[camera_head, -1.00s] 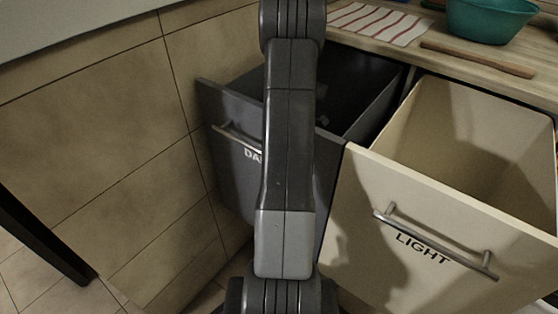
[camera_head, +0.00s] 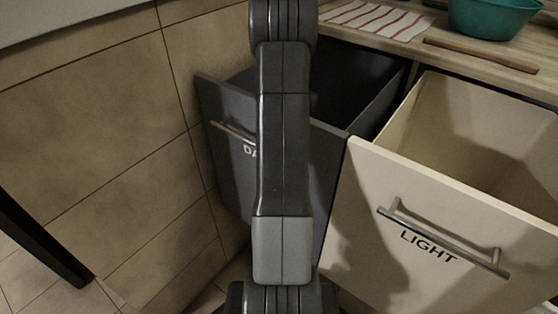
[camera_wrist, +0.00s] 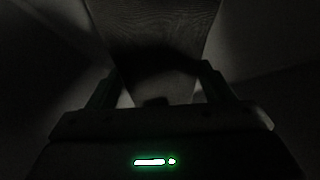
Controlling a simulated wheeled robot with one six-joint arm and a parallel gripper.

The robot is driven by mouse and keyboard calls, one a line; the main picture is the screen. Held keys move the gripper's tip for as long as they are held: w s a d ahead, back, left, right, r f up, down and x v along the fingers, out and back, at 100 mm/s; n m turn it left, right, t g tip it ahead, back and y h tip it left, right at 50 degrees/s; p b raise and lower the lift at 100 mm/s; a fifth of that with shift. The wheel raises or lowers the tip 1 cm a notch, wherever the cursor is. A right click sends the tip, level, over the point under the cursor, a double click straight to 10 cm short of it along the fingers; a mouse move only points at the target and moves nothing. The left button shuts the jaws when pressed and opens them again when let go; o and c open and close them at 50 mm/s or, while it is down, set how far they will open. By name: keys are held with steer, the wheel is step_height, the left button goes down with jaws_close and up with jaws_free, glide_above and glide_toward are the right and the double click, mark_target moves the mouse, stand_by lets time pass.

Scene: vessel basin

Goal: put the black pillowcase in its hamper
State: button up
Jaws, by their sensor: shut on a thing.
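The dark hamper (camera_head: 228,140) is a pulled-out drawer left of centre in the head view. Its label is mostly hidden behind my arm, and its inside is very dark. The light hamper (camera_head: 400,245), labelled LIGHT, stands open to its right and looks empty where its inside shows. My gripper (camera_wrist: 160,68) shows only in the dim wrist view, with a finger on each side. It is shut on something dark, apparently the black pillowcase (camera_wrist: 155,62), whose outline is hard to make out. The head view does not show the pillowcase.
A wooden counter (camera_head: 480,62) runs behind the hampers. It holds a teal basin (camera_head: 490,18), a striped cloth (camera_head: 372,18) and a wooden stick (camera_head: 480,55). A tiled wall (camera_head: 90,140) closes off the left side. My arm blocks the middle of the head view.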

steer(key=o, duration=1.1)
steer(key=shift+r+p, duration=0.45)
steer(key=shift+r, duration=0.05)
steer(key=p+v, duration=0.3)
steer(key=v, duration=0.9)
steer(key=shift+r, duration=0.15)
